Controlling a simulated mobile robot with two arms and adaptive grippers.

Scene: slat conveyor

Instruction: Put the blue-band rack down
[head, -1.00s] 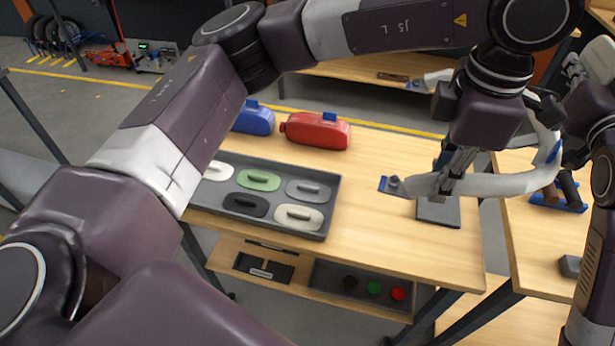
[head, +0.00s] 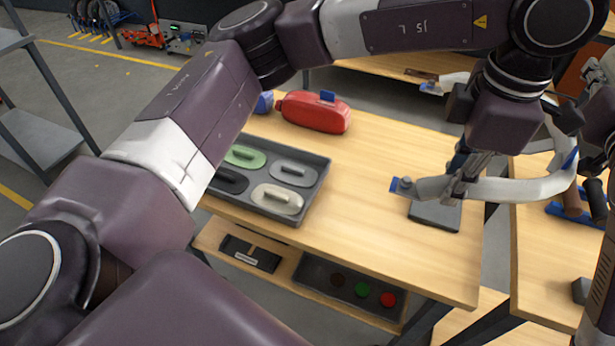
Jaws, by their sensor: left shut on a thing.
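My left gripper (head: 466,178) is shut on a pale grey curved bar with blue ends and a blue band, which I take to be the blue-band rack (head: 520,187). Its near end reaches left over the workbench (head: 375,225), and its bend is at the right. A pale part with a blue tip behind my arm looks like its far side, but the join is hidden. The bar passes above a dark grey block (head: 434,216) on the bench; I cannot tell whether they touch. My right gripper (head: 594,78) is only partly seen at the right edge, its fingers unclear.
A grey tray (head: 318,190) with several handled floats lies at the bench's left, a red can (head: 316,112) behind it. The bench middle is clear. A lower shelf holds a bin (head: 315,275). A second bench (head: 540,250) with blue-based tools stands right, across a gap.

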